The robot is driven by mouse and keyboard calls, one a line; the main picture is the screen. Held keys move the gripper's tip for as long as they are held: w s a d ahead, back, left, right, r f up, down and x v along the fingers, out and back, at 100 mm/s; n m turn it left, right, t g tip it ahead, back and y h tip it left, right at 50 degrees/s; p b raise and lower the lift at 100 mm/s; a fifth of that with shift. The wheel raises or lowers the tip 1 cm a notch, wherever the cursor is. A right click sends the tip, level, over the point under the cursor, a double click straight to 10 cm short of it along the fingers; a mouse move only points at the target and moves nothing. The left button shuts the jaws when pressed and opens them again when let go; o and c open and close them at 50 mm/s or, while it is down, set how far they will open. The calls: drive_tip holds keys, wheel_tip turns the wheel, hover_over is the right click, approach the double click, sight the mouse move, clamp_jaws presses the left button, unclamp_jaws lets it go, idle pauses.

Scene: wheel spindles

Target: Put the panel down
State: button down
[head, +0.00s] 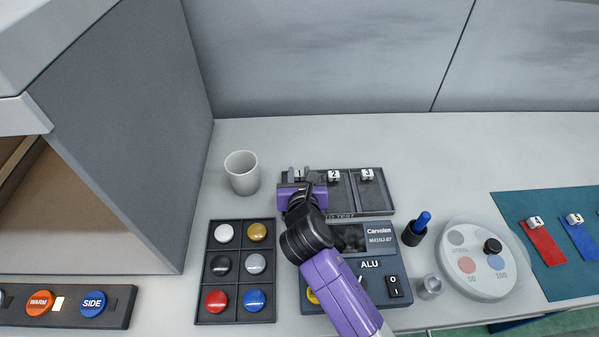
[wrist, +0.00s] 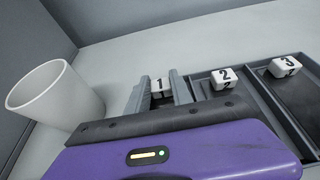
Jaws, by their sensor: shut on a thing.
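My gripper (head: 300,174) is at the left compartment of the dark three-compartment tray (head: 361,213). In the wrist view, its two grey fingers (wrist: 161,92) close on the white block marked 1 (wrist: 160,85), which looks like the tab of a panel. The panel's body under the tab is hidden by my gripper. I cannot tell whether it touches the tray floor. Blocks marked 2 (head: 334,175) and 3 (head: 367,174) stand at the back of the middle and right compartments, above dark surfaces.
A white cup (head: 242,172) stands close left of my gripper. A button tray (head: 236,271) and a tester (head: 383,257) lie in front. A round dial (head: 478,285) is right. Red (head: 543,246) and blue (head: 580,238) panels lie on a teal mat (head: 520,205).

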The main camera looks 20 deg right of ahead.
drive_tip(key=shift+f, duration=0.2)
drive_tip(key=c, duration=1.1)
unclamp_jaws()
drive_tip(key=shift+r, duration=0.45)
drive_tip(key=v, duration=1.2)
drive_tip(key=shift+r, duration=0.15)
